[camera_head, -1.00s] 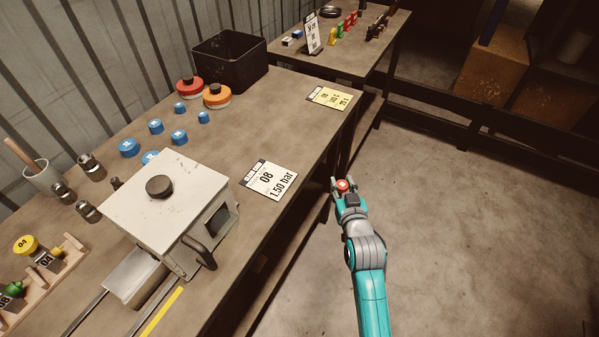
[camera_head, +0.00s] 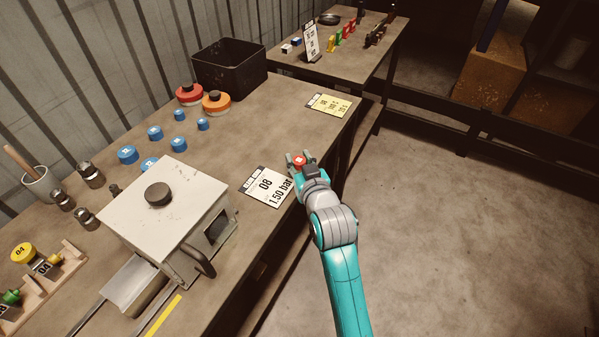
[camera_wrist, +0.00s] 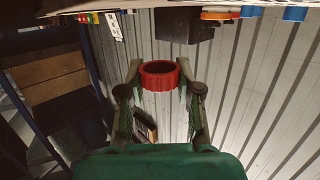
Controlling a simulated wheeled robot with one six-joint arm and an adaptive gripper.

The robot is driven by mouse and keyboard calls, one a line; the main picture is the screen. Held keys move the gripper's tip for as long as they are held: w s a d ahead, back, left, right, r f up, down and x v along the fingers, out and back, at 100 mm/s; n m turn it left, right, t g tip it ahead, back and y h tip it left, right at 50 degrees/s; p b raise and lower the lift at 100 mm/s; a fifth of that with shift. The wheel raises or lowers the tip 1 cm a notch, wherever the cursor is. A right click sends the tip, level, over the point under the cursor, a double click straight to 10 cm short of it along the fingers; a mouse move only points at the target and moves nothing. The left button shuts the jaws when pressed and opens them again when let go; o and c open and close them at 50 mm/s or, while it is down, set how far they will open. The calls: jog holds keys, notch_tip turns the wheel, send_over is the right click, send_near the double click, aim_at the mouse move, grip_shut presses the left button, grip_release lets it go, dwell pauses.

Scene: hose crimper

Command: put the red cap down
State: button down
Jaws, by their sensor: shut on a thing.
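The red cap (camera_head: 299,161) is held between the fingertips of my gripper (camera_head: 301,160). I cannot tell exactly how high the cap is above the bench.
A white machine box (camera_head: 165,205) stands left of my gripper, beside the white card (camera_head: 267,186). Several blue caps (camera_head: 155,132), a red-orange disc (camera_head: 189,94), an orange disc (camera_head: 216,103) and a black bin (camera_head: 230,72) stand farther back. Bare bench lies between the card and the yellow card (camera_head: 328,104).

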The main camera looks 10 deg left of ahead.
jog(key=shift+f, duration=2.1)
jog(key=shift+f, duration=0.35)
jog(key=c, duration=0.8)
grip_release()
jog(key=shift+r, duration=0.4)
jog(key=v, duration=1.2)
jog(key=shift+d, duration=0.1)
